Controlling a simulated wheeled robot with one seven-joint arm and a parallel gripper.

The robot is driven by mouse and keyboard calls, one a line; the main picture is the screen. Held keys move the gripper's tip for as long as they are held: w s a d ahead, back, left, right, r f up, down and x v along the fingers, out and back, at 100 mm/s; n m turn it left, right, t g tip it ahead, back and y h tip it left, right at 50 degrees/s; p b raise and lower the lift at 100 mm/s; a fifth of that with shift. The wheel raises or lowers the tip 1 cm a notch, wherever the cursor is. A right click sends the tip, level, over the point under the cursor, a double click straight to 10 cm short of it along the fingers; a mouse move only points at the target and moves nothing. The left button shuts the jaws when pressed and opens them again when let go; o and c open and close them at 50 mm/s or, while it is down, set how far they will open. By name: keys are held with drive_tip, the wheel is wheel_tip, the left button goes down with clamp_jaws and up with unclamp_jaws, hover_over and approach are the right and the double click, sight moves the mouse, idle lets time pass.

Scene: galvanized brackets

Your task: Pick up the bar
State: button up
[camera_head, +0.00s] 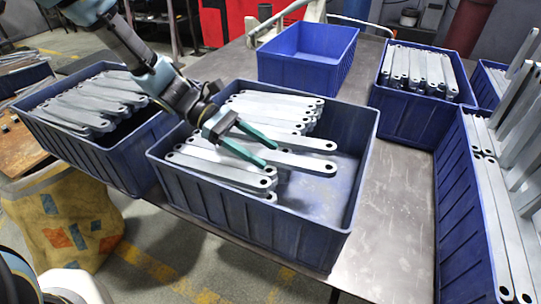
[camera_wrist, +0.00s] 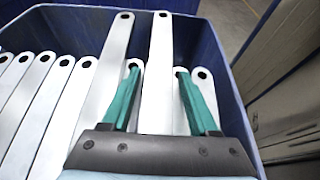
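Several flat grey metal bars with a hole at each end lie in the middle blue crate (camera_head: 255,228). One bar (camera_head: 318,168) sticks out to the right past its neighbours; in the wrist view a long bar (camera_wrist: 160,70) runs between my fingers. A second long bar (camera_head: 322,144) lies beyond it. My gripper (camera_head: 270,154) is over this crate with its two green fingers apart and nothing clamped. In the wrist view my gripper (camera_wrist: 158,72) has visible gaps between the fingers and the bar. I cannot tell how far the fingertips reach down beside it.
A crate of bars (camera_head: 150,135) stands close on the left. An empty blue crate (camera_head: 308,85) is behind. More filled crates stand at the back right (camera_head: 402,112) and right edge (camera_head: 455,205). Bare metal table (camera_head: 395,220) shows between them.

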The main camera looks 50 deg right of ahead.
clamp_jaws()
idle(0.3)
drive_tip(key=shift+r, duration=0.15)
idle(0.3)
